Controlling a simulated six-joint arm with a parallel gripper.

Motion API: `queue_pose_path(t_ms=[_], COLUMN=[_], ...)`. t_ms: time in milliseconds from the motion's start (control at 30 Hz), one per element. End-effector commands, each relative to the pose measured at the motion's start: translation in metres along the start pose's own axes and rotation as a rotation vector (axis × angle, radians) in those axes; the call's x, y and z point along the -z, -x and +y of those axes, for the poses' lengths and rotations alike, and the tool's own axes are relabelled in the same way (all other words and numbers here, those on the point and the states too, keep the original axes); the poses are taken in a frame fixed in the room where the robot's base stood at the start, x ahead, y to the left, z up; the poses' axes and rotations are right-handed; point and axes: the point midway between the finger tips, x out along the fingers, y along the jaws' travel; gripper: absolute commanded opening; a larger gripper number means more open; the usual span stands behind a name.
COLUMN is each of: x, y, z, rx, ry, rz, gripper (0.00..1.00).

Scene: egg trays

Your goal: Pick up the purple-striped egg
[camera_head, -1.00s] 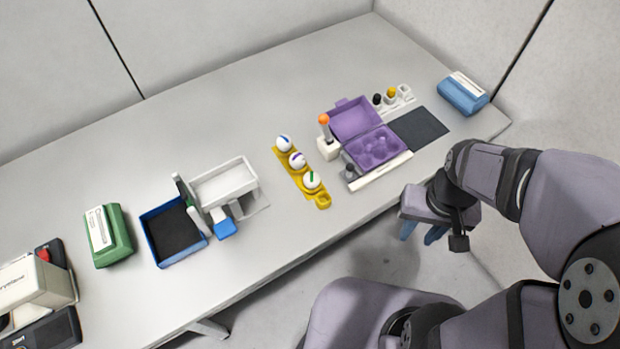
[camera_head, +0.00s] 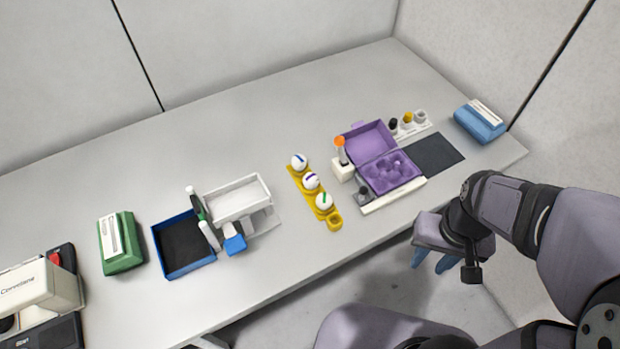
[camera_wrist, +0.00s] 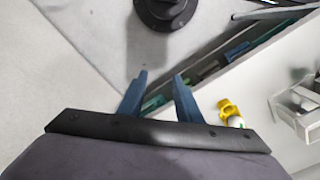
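Three white striped eggs sit in a row in a yellow tray (camera_head: 335,222). The middle one is the purple-striped egg (camera_head: 311,181). A blue-striped egg (camera_head: 299,162) is at the far end and a green-striped egg (camera_head: 324,201) nearer the front, beside an empty yellow cup. My gripper (camera_head: 432,262) hangs off the table's front edge, right of the tray and well apart from the eggs. In the wrist view its two blue fingers (camera_wrist: 160,85) are spread with nothing between them. The yellow tray shows there at right (camera_wrist: 228,108); the purple-striped egg cannot be made out there.
An open purple egg carton (camera_head: 368,138) stands right of the tray, with an orange-topped stick (camera_head: 340,145) beside it. A white scale-like stand (camera_head: 241,198), blue tray (camera_head: 160,245) and green box (camera_head: 120,240) are left. The table behind the yellow tray is clear.

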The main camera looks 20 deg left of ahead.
Motion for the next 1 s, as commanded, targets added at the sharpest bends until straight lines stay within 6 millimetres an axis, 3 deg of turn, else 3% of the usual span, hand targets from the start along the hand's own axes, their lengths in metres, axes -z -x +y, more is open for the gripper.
queue_pose_path(t_ms=[200, 267, 667, 867, 1000], x=[0.000, 0.000, 0.009, 0.055, 0.104], y=[0.000, 0.000, 0.001, 0.006, 0.008], z=[0.000, 0.000, -0.004, -0.032, -0.078], rx=[0.000, 0.000, -0.003, -0.020, -0.043], ry=[0.000, 0.000, 0.035, 0.230, 0.464], rz=[0.000, 0.000, 0.001, 0.014, 0.027], gripper=[0.31, 0.43, 0.43, 0.43, 0.43])
